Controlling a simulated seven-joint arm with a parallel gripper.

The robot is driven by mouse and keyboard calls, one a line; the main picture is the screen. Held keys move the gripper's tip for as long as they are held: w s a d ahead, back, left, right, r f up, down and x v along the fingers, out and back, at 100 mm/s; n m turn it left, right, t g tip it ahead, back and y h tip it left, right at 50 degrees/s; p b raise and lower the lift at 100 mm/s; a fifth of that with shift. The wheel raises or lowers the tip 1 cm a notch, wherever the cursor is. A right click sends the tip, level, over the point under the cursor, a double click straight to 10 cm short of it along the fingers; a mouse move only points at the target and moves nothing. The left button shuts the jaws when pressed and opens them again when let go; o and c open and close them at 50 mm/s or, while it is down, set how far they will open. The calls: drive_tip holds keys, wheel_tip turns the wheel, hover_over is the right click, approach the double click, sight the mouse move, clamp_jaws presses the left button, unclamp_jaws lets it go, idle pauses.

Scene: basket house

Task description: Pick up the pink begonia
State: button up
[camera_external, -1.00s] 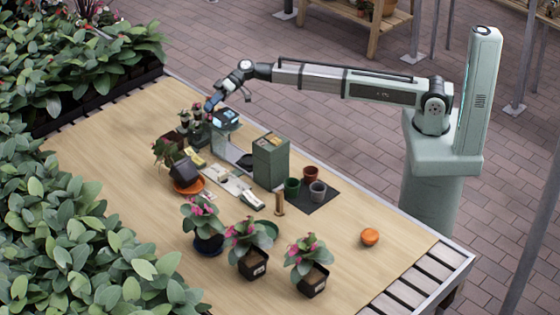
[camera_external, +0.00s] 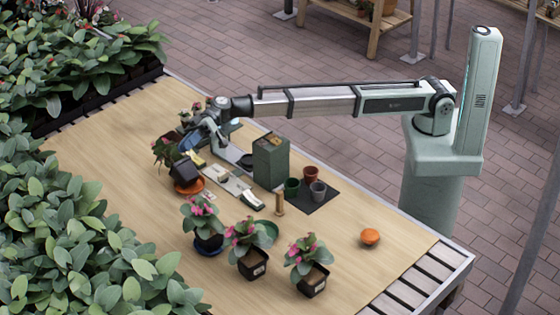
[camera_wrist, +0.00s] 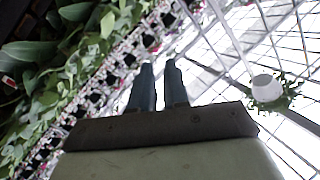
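Three pink-flowered plants stand in pots in the front middle of the table in the external view: one on a blue saucer (camera_external: 207,222), one in a dark pot in the middle (camera_external: 248,247) and one at the right (camera_external: 306,263). I cannot tell which is the begonia. Another plant (camera_external: 166,152) leans in a tilted dark pot over an orange saucer (camera_external: 189,187). My gripper (camera_external: 190,142) is above the table beside that tilted pot; contact is unclear. The wrist view shows its two fingers (camera_wrist: 159,64) a narrow gap apart, with nothing between them.
A green box (camera_external: 270,162) stands right of my gripper, with small pots (camera_external: 310,174) on a dark mat. A tool tray (camera_external: 230,183) lies before it. An orange object (camera_external: 370,237) sits at the right. Dense foliage (camera_external: 60,230) borders the left; the table's front right is mostly clear.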

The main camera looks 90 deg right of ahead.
drive_tip(key=s+a+r+n+g, duration=0.1)
drive_tip(key=s+a+n, duration=0.2)
drive_tip(key=a, duration=0.5)
drive_tip(key=n+g+h, duration=0.3)
drive_tip(key=n+h, duration=1)
drive_tip(key=n, duration=0.2)
approach(203, 184)
drive_tip(key=x, duration=0.6)
drive_tip(key=shift+w+a+f, duration=0.1)
drive_tip(key=shift+w+f, duration=0.1)
drive_tip(key=shift+f, duration=0.15)
clamp_jaws()
